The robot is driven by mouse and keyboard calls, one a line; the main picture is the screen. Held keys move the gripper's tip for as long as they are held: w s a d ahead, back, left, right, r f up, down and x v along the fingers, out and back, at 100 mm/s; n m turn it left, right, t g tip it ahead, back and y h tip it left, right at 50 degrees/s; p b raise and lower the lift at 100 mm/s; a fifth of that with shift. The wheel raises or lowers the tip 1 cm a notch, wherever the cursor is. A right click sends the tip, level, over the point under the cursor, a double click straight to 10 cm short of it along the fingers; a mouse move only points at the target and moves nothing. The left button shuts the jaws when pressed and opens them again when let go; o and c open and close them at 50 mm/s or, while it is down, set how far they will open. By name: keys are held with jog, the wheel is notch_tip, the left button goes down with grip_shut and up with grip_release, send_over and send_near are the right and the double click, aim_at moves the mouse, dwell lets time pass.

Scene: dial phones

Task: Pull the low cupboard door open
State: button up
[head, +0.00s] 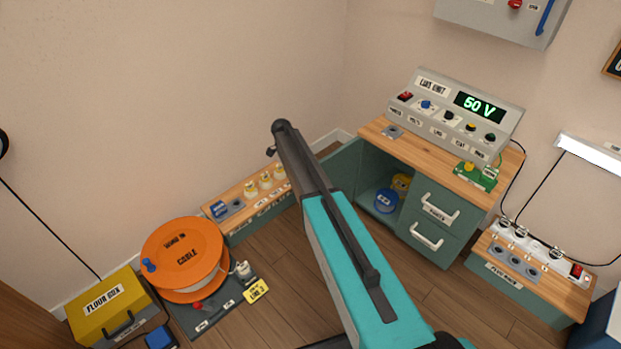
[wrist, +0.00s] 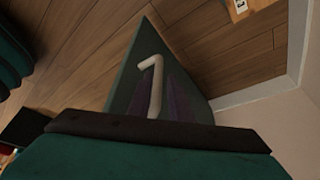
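The low cupboard (head: 381,198) stands at the right in the head view under a wooden top, and its dark interior shows. Its green door (head: 345,166) is swung out to the left of the opening, partly hidden by my arm. In the wrist view, the door (wrist: 122,84) stands out over the floor, with a cream bar handle (wrist: 151,64) on its face. My gripper (wrist: 162,100) is at the handle, with dark purple finger shapes on either side of it. Whether they press on it is unclear. In the head view, my arm hides the gripper.
A low wooden-topped bench (head: 222,196), an orange cable reel (head: 181,247) and a yellow box (head: 104,307) stand left. Bare floor lies between.

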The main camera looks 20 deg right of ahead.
jog(key=p+v, duration=0.1)
jog(key=v, duration=1)
jog(key=shift+r+p, duration=0.25)
jog(key=shift+p, duration=0.15)
jog(key=shift+a, duration=0.15)
jog(key=s+a+f+n+g+y+p, duration=0.1)
jog(key=s+f+n+p, duration=0.25)
jog(key=s, duration=0.55)
jog(key=s+a+f+n+p, duration=0.1)
jog(key=s+f+n+p, duration=0.25)
jog(key=s, duration=0.65)
jog(key=s+a+f+n+g+y+p, duration=0.1)
jog(key=s+f+n+p, duration=0.25)
jog(key=s, duration=0.55)
jog(key=s+a+r+n+g+y+p, duration=0.1)
jog(key=s+n+p, duration=0.2)
jog(key=s, duration=1.1)
jog(key=s+a+r+n+g+y+p, duration=0.1)
jog(key=s+n+p, duration=0.3)
jog(key=s+n, duration=0.4)
jog(key=s+a, duration=0.1)
jog(key=s, duration=0.5)
jog(key=shift+s+p, duration=0.3)
jog(key=shift+s, duration=0.05)
jog(key=shift+a, duration=0.2)
